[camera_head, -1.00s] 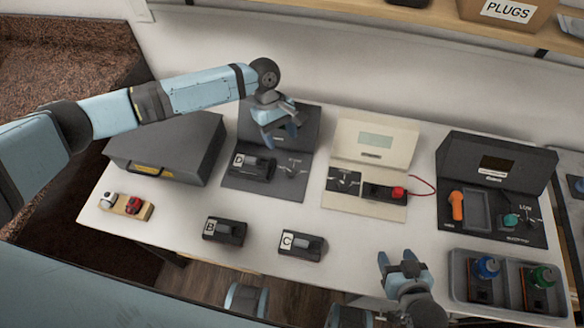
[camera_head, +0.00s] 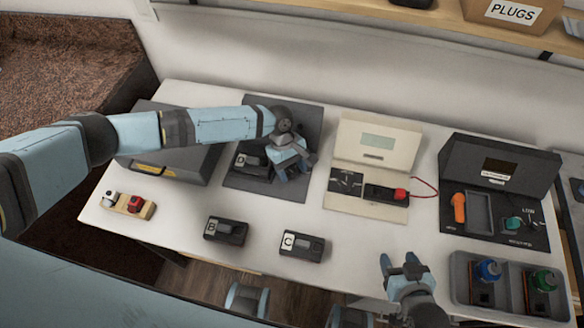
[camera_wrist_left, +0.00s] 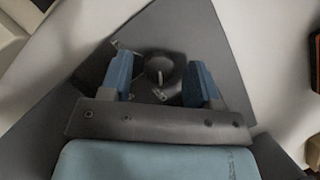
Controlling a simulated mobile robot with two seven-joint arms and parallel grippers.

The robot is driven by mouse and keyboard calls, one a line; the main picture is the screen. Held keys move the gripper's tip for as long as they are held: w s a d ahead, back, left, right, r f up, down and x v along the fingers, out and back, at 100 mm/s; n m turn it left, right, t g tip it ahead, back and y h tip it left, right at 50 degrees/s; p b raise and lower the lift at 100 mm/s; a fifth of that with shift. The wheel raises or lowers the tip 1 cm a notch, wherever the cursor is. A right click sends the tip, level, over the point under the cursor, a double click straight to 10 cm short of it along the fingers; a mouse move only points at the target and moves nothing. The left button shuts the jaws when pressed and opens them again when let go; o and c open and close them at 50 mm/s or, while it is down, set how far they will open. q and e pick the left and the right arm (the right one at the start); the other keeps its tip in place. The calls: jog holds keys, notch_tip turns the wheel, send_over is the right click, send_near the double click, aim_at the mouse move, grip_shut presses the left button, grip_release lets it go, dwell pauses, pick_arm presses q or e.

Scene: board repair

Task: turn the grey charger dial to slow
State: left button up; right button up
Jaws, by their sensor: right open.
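The grey charger (camera_head: 301,118) stands at the back of the table, with battery D (camera_head: 253,161) in its bay. Its dial is hidden behind my left gripper (camera_head: 292,170) in the head view. In the left wrist view, the round dial (camera_wrist_left: 160,69) with its pale pointer mark lies between the two blue fingers of my left gripper (camera_wrist_left: 160,82). The fingers are apart, one on each side, with gaps to the dial. I cannot read the dial's labels. My right gripper (camera_head: 399,263) is open and empty near the table's front edge.
Batteries B (camera_head: 226,231) and C (camera_head: 302,246) lie in front. A cream charger (camera_head: 374,148) stands right of the grey one, then a black station (camera_head: 497,168). A grey case (camera_head: 165,162) is behind my left arm.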

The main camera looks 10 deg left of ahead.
pick_arm(q)
jog(key=c, duration=0.8)
jog(key=shift+d+r+m+g+p, duration=0.1)
jog(key=shift+r+m+g+p, duration=0.15)
jog(key=shift+m+p, duration=0.8)
jog(key=shift+c, duration=0.2)
pick_arm(e)
jog(key=shift+r, duration=1.1)
pick_arm(q)
jog(key=shift+f+m+g+y+p, duration=0.1)
jog(key=shift+m+g+y+p, duration=0.15)
jog(key=shift+m+y+p, duration=0.65)
pick_arm(e)
jog(key=shift+r, duration=0.9)
pick_arm(q)
jog(key=m+y+p, duration=0.1)
jog(key=m, duration=0.2)
jog(key=shift+d+m, duration=0.1)
jog(key=shift+m, duration=0.25)
jog(key=m+y+p, duration=0.1)
jog(key=m, duration=0.2)
jog(key=shift+f, duration=0.1)
jog(key=shift+m, duration=0.5)
pick_arm(e)
jog(key=shift+r, duration=0.9)
pick_arm(q)
jog(key=shift+y, duration=0.3)
pick_arm(e)
jog(key=shift+r, duration=0.15)
